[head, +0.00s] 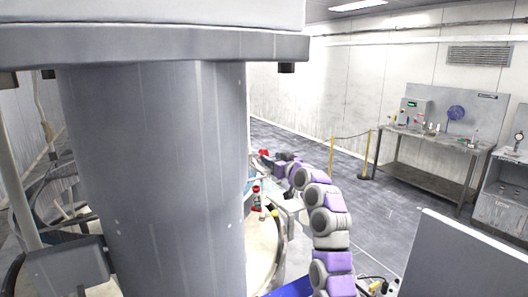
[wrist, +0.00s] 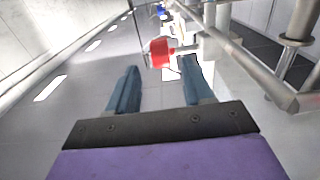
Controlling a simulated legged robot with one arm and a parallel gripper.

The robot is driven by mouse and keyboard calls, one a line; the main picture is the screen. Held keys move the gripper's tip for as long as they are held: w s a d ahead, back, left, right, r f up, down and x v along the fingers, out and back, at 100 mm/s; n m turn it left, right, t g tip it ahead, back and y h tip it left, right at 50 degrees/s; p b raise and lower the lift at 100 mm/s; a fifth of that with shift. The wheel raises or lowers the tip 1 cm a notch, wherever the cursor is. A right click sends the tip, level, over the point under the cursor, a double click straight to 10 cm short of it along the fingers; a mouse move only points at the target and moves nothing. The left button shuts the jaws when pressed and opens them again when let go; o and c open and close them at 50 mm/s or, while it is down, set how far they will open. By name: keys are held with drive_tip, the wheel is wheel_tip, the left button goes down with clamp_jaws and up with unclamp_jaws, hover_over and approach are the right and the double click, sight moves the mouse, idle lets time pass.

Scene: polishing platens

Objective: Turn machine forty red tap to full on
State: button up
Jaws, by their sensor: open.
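A red tap handle (wrist: 160,52) shows in the wrist view just past my open fingertips (wrist: 159,67), in the gap between them and nearer the right finger. It looks apart from both fingers. It sits on a metal pipe fitting that runs off to the right. In the head view a small red part (head: 264,153) lies at the tip of my gripper (head: 269,157), left of my purple and grey arm. Another red fitting (head: 256,189) is lower on a pipe beside the big grey column. I cannot read any machine number, nor tell how far the tap is turned.
A thick grey column (head: 155,180) blocks much of the left of the head view. Metal pipes (wrist: 255,65) run close on the right in the wrist view. A steel bench (head: 425,140) stands at the far wall, with a rope barrier (head: 365,155) beside it. The floor between is clear.

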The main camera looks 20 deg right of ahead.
sight(266, 154)
drive_tip(key=shift+w+a+r+p, duration=0.1)
drive_tip(key=shift+w+a+p, duration=0.1)
drive_tip(key=shift+w, duration=0.65)
drive_tip(key=shift+w+a+f+p, duration=0.1)
drive_tip(key=shift+w+a+p, duration=0.15)
drive_tip(key=shift+w, duration=0.55)
drive_tip(key=shift+w+a+r+p, duration=0.1)
drive_tip(key=shift+w+a+p, duration=0.1)
drive_tip(key=shift+w, duration=0.65)
drive_tip(key=shift+w+a, duration=0.1)
drive_tip(key=shift+w, duration=0.65)
clamp_jaws()
drive_tip(key=shift+p, duration=0.3)
